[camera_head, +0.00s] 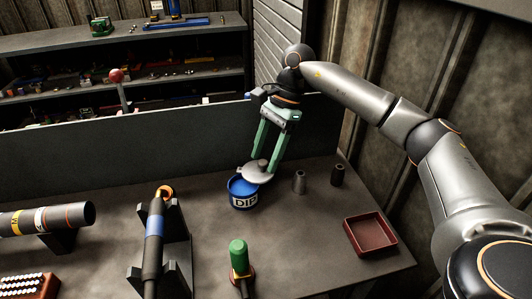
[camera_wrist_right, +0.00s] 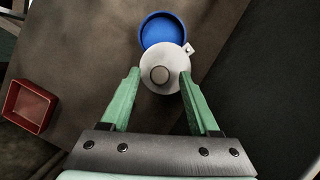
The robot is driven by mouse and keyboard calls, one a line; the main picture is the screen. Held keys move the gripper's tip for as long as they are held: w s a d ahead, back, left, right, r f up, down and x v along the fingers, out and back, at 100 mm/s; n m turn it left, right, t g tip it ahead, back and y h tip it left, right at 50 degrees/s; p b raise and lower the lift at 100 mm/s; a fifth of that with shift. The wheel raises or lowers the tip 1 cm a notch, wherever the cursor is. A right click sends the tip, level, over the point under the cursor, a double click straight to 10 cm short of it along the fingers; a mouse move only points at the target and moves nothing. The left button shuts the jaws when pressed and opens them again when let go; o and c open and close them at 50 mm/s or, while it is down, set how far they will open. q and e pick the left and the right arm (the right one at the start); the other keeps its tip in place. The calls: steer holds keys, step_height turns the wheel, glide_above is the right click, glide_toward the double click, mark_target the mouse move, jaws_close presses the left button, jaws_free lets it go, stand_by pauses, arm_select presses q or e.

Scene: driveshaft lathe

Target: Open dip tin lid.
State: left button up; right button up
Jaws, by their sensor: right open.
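The blue dip tin (camera_head: 243,194), with a DIP label, stands on the bench. Its grey round lid (camera_head: 256,173) has a knob on top and a small tab at its edge. In the right wrist view the lid (camera_wrist_right: 150,58) is off to one side of the tin (camera_wrist_right: 163,28) and overlaps its rim, and part of the blue inside shows. My right gripper (camera_head: 265,165) is open, with its green fingers on either side of the lid's knob. Whether they touch the lid I cannot tell. My left gripper is not in view.
A red tray (camera_head: 369,237) stands at the right, with two small cylinders (camera_head: 299,182) (camera_head: 338,175) near the tin. A green-topped part (camera_head: 239,256) stands in front. A shaft on a stand (camera_head: 154,240) and a dark tube (camera_head: 45,217) are at left. A panel backs the bench.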

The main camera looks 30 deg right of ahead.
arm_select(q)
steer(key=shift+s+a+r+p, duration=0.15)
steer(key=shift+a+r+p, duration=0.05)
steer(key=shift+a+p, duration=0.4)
arm_select(e)
steer(key=v, duration=1.2)
steer(key=shift+r, duration=0.3)
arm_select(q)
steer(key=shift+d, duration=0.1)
